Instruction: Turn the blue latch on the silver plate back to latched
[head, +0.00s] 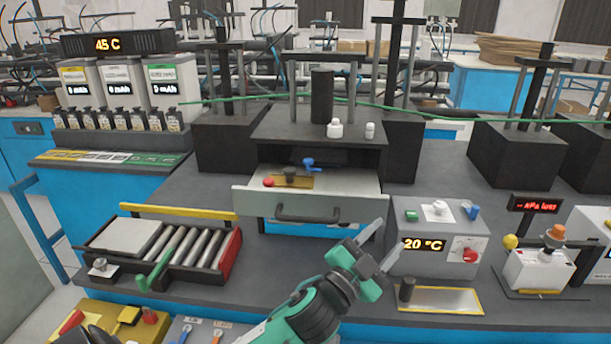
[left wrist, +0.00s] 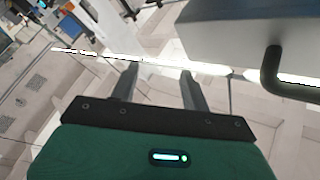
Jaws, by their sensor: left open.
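A blue latch-like lever (head: 309,164) stands in the open drawer (head: 345,184), behind a brass-coloured plate (head: 293,182) with a dark knob and a red ball. Another blue lever (head: 185,334) is on a grey panel (head: 200,327) at the bottom edge, partly cut off. A silver plate with a yellow border (head: 437,298) lies at the front right; a dark cylinder stands at its left end, and no blue latch shows on it. I cannot tell which lever is the task's latch. My left gripper (head: 391,232) is open and empty, right of the drawer handle. Its fingers show in the left wrist view (left wrist: 160,85).
The drawer handle (head: 307,213) also appears in the left wrist view (left wrist: 283,78). A grey box reading 20 °C (head: 437,262) stands right of the gripper. A roller tray (head: 170,250) is at left. Some bare bench lies between tray and gripper.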

